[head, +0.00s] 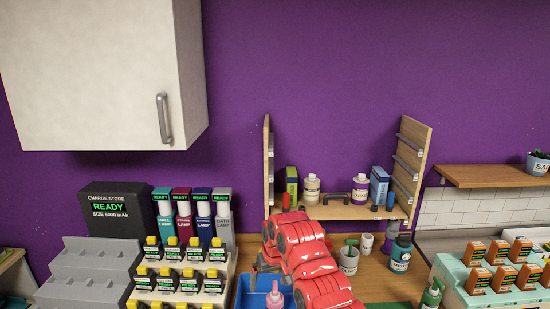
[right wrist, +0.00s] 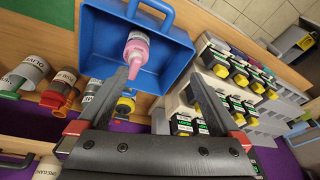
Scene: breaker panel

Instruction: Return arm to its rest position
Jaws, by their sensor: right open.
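My right arm (head: 305,262), red and glossy, reaches up from the bottom middle of the head view over the wooden counter. Its gripper (head: 262,266) is partly hidden behind the arm links. In the right wrist view the gripper (right wrist: 157,74) has its two grey fingers spread apart with nothing held between them. A blue tub (right wrist: 182,72) with a handle lies beyond the fingertips, and a pink bottle (right wrist: 136,48) is inside it. The tub (head: 245,292) and the bottle (head: 274,294) also show at the bottom of the head view. My left gripper is not in view.
Racks of yellow-and-black units (head: 190,268) and lamp boxes (head: 193,208) stand left of the arm. A wooden shelf (head: 335,212) with bottles is behind it.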

